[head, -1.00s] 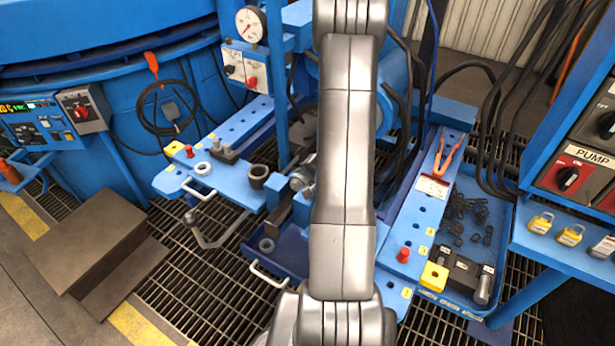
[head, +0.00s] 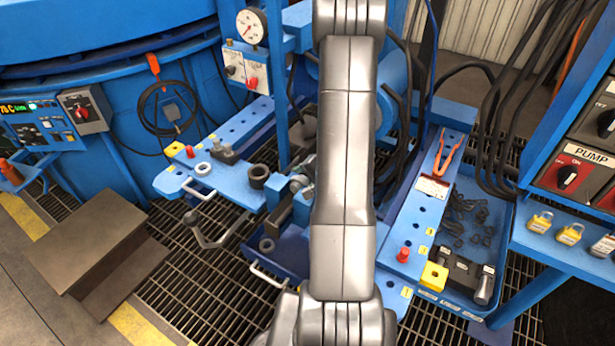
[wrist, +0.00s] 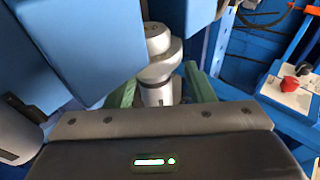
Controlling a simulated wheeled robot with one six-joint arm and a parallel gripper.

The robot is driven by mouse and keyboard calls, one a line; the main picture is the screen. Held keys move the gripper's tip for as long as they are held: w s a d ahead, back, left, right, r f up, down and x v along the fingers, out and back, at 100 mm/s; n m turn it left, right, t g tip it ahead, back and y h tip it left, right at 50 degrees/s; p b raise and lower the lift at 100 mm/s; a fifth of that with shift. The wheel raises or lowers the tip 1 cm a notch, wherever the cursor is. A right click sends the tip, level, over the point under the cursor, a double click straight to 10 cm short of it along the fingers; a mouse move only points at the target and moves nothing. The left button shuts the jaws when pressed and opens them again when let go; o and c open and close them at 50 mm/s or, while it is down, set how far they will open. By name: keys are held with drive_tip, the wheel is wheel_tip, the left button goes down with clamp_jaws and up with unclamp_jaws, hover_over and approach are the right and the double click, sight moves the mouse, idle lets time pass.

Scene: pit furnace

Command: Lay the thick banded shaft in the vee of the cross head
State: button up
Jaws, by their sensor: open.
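In the wrist view my gripper (wrist: 162,92) shows two green fingers standing apart. A stepped grey metal part (wrist: 160,66), round with a wider collar, shows between and beyond them. I cannot tell whether it is the thick banded shaft, or whether the fingers touch it. In the head view my arm covers the middle of the blue press, and only a small metallic piece (head: 299,183) shows at its left edge. The cross head and its vee are not clearly identifiable; my arm hides that area.
Large blue blocks (wrist: 85,50) stand close at the upper left in the wrist view. The left blue shelf (head: 235,178) carries rings and small parts. A blue tray (head: 470,215) with dark pieces lies right. A grey step (head: 100,235) stands at left.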

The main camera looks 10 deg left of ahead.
drive_tip(key=p+v, duration=0.5)
drive_tip(key=v, duration=0.9)
drive_tip(key=shift+a+f, duration=0.1)
drive_tip(key=shift+f, duration=0.05)
drive_tip(key=b+x, duration=0.4)
drive_tip(key=x, duration=0.9)
drive_tip(key=shift+a+f, duration=0.1)
drive_tip(key=shift+f, duration=0.35)
